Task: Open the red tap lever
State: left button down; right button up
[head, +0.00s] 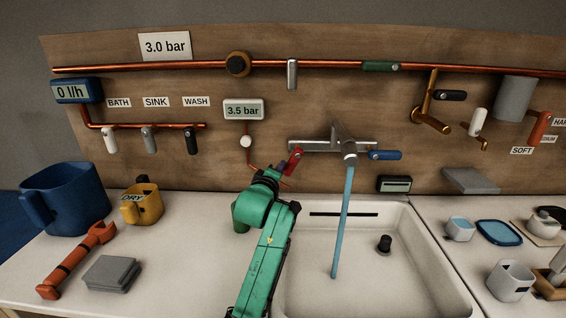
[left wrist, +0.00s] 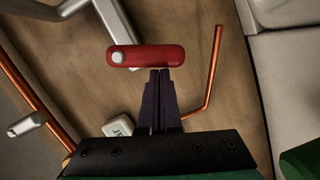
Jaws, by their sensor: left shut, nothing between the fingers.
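The red tap lever (head: 295,160) sits at the left end of the grey tap body (head: 318,146) on the wooden back board. In the left wrist view the red lever (left wrist: 146,56) lies across the picture, with its grey pivot at its left end. My left gripper (head: 281,169) is at the lever in the head view. In the left wrist view its dark fingers (left wrist: 160,74) are closed together, tips right at the lever's lower edge, with nothing between them. I cannot tell whether they touch it. My right gripper is not in view.
A blue lever (head: 385,155) is on the tap's right side. Light-blue water (head: 343,220) runs from the spout into the sink (head: 400,285). A copper pipe (left wrist: 215,75) passes right of the fingers.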

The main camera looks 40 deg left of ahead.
pick_arm(q)
jog(key=n, duration=0.1)
jog(key=f+n, duration=0.1)
jog(key=shift+w+d+f+n+t, duration=0.1)
jog(key=shift+w+d+n+t, duration=0.25)
jog(key=shift+n+t, duration=0.05)
jog(key=shift+w+d+f, duration=0.15)
jog(key=shift+d+f, duration=0.05)
jog(key=shift+f, duration=0.1)
dwell(0.3)
